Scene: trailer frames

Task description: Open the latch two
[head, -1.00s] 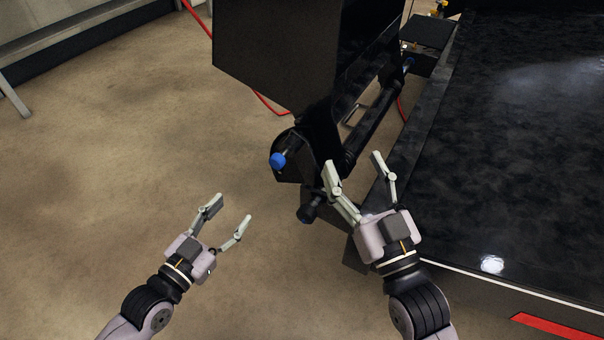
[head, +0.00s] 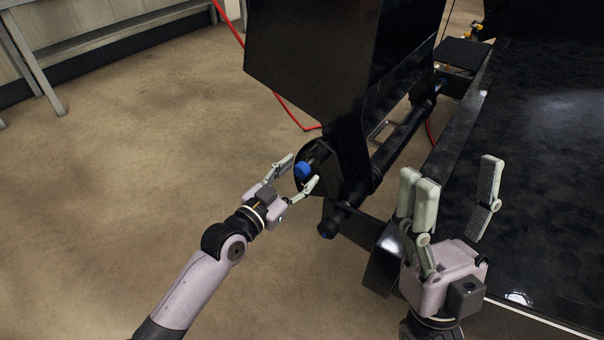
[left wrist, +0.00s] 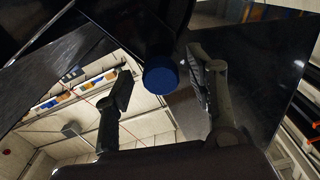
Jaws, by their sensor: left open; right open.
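A blue-capped latch knob (head: 303,170) sticks out from the lower end of the black trailer frame in the head view. My left gripper (head: 302,174) is open, with its fingers on either side of the blue knob. In the left wrist view the blue knob (left wrist: 161,78) lies between the two spread fingers, with visible gaps to both. Whether a finger touches it I cannot tell. My right gripper (head: 455,195) is open and empty, raised in front of the dark trailer bed (head: 545,120).
A black upright panel (head: 310,50) rises above the knob. A dark rod end (head: 328,229) protrudes below it. A red hose (head: 290,115) runs behind on the floor. Open floor (head: 110,200) lies to the left, with a grey bench (head: 110,30) at the back left.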

